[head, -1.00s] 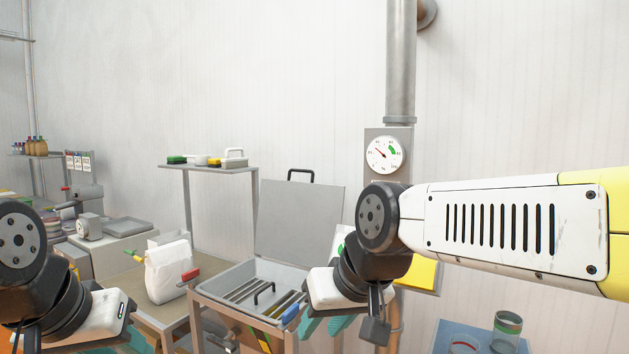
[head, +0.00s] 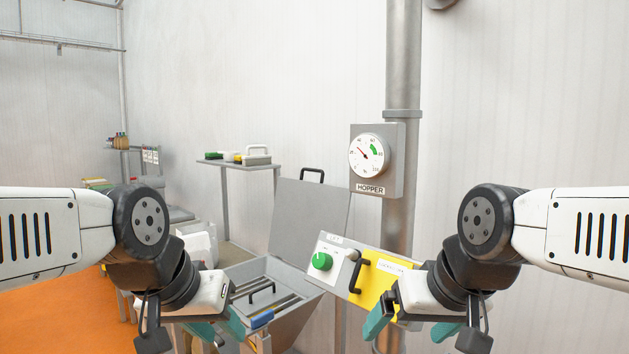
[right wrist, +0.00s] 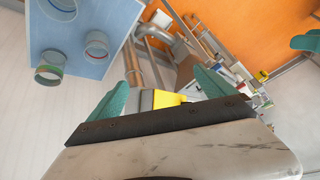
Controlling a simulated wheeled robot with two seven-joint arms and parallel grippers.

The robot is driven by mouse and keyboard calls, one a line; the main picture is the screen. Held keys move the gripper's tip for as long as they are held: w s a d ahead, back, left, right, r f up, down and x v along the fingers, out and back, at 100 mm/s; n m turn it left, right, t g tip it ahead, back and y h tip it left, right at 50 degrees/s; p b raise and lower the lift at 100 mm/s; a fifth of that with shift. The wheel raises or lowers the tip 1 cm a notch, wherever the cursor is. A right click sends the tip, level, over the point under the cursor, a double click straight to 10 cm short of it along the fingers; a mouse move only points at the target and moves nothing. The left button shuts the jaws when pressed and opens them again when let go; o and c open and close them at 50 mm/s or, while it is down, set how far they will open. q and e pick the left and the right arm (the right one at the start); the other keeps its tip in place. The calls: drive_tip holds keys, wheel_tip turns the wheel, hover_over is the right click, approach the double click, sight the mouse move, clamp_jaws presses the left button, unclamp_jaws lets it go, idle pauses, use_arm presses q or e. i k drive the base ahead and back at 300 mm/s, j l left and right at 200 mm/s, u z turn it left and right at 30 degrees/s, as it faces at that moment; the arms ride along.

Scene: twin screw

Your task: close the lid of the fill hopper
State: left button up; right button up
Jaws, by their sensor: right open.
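The fill hopper (head: 290,276) is a grey metal bin at the lower middle of the head view, with a grille and a small black handle in its mouth. Its flat grey lid (head: 308,222) stands open, tilted up behind the mouth, with a black handle (head: 312,173) on its top edge. My left gripper (head: 217,330) is in front of the hopper's left side, its teal fingers apart and empty. My right gripper (head: 412,327) is open and empty, right of the hopper, in front of the yellow panel; its fingers also show in the right wrist view (right wrist: 160,94).
A control box (head: 330,264) with a green knob and a yellow panel (head: 376,280) with a black handle stand right of the lid. A gauge marked HOPPER (head: 377,158) is on a vertical pipe (head: 402,75). A shelf (head: 240,164) stands behind left.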

sight(301, 210)
drive_tip(key=k+j+z, duration=0.1)
drive_tip(key=j, duration=0.3)
drive_tip(key=j+z, duration=0.35)
drive_tip(key=j, duration=0.35)
drive_tip(key=k+j+z, duration=0.15)
drive_tip(key=j+z, duration=0.15)
drive_tip(key=j, duration=0.4)
drive_tip(key=i+j+z, duration=0.2)
drive_tip(key=j, duration=0.15)
drive_tip(key=j+z, duration=0.2)
drive_tip(key=j, duration=0.2)
drive_tip(key=i+j+z, duration=0.2)
drive_tip(key=j, duration=0.2)
drive_tip(key=j+z, duration=0.2)
drive_tip(key=j, duration=0.25)
